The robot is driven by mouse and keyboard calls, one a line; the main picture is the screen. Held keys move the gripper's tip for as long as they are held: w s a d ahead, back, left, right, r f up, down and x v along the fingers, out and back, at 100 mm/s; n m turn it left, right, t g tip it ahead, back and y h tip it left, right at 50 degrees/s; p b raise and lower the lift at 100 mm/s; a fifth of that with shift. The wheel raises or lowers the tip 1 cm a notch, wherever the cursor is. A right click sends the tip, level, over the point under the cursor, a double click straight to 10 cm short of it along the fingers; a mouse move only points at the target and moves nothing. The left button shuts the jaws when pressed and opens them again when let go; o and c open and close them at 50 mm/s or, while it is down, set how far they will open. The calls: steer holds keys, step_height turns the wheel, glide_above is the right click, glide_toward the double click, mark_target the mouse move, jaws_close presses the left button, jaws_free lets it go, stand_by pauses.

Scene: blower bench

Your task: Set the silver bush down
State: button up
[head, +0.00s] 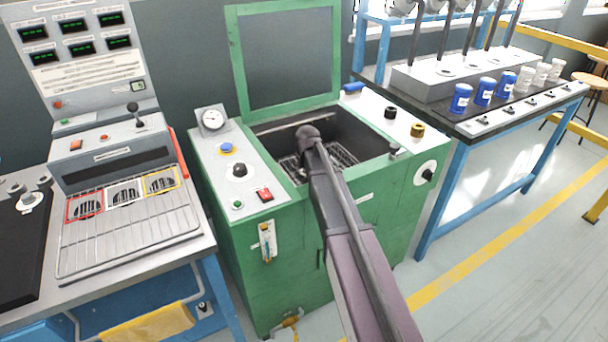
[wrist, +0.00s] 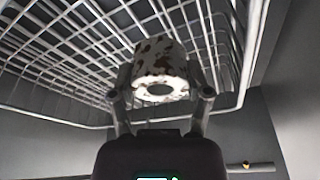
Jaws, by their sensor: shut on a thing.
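The silver bush (wrist: 158,64) is a short pale ring with dark brown blotches and a round hole in its near end. In the wrist view my gripper (wrist: 160,92) is shut on it, with one finger on each side. Wires of a basket (wrist: 62,48) lie behind and around the bush; I cannot tell whether the bush touches them. In the head view the basket (head: 346,157) is inside the open tank of the green washer (head: 290,232). My arm reaches over the front edge into the tank. My gripper and the bush are hidden there behind the arm.
The washer's green lid (head: 285,58) stands raised behind the tank. A gauge (head: 212,119) and knobs flank the opening. A wire rack (head: 125,235) with red, white and yellow framed places is at left. A bench with blue and white jars (head: 461,98) is at right.

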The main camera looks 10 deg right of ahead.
steer(key=shift+f+b, duration=0.3)
steer(key=shift+f, duration=0.1)
steer(key=o, duration=1.3)
steer(key=shift+o, duration=0.2)
steer(key=shift+r, duration=0.2)
steer(key=shift+r+p, duration=0.65)
steer(key=shift+p, duration=0.15)
steer(key=p+v, duration=1.1)
steer(key=shift+r, duration=0.3)
steer(key=shift+s, duration=0.1)
